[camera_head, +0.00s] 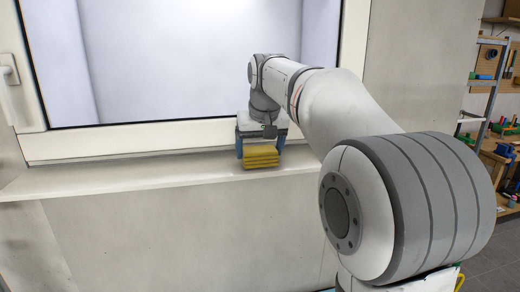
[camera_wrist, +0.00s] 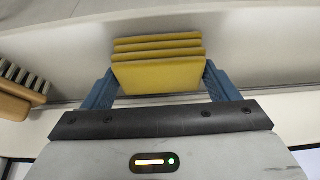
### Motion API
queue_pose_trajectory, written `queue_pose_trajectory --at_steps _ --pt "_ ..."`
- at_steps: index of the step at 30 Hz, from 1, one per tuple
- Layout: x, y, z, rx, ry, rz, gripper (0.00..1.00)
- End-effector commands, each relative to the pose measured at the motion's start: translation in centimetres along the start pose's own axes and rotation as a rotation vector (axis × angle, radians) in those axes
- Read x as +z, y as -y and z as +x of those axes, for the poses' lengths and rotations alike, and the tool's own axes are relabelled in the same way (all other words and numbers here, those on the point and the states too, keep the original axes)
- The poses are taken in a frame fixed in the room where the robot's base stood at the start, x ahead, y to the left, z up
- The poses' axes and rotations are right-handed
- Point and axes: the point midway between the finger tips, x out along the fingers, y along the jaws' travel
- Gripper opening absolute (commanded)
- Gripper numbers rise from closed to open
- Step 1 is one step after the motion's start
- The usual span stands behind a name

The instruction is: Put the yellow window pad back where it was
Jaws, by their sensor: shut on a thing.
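The yellow window pad (camera_head: 260,158) is a block with ridged, stepped layers. My gripper (camera_head: 261,148) is shut on it, with a blue finger on each side. In the wrist view the pad (camera_wrist: 158,76) sits between the two blue fingers of my gripper (camera_wrist: 161,82). In the head view the pad is at the pale window sill (camera_head: 130,176), below the window frame. I cannot tell whether it touches the sill. The pad's far side is hidden.
A brush (camera_wrist: 22,92) with a wooden back and dark bristles lies at the left of the wrist view. The sill left of my gripper is clear in the head view. A window handle (camera_head: 8,78) is at far left. Shelves with tools (camera_head: 488,95) stand at far right.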

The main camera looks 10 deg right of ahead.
Motion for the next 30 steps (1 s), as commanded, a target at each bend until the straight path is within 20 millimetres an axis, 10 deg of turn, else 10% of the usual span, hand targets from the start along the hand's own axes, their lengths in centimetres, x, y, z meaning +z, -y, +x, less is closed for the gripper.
queue_pose_trajectory --at_steps 8,9,15,30 --pt "0.2 0.1 0.6 -0.001 0.001 -0.001 0.6" --pt "0.2 0.1 0.6 -0.001 0.002 -0.001 0.84" --pt "0.2 0.1 0.6 -0.001 0.001 -0.001 1.0" --pt "0.2 0.1 -3.0 -0.001 -0.005 -0.002 1.0"
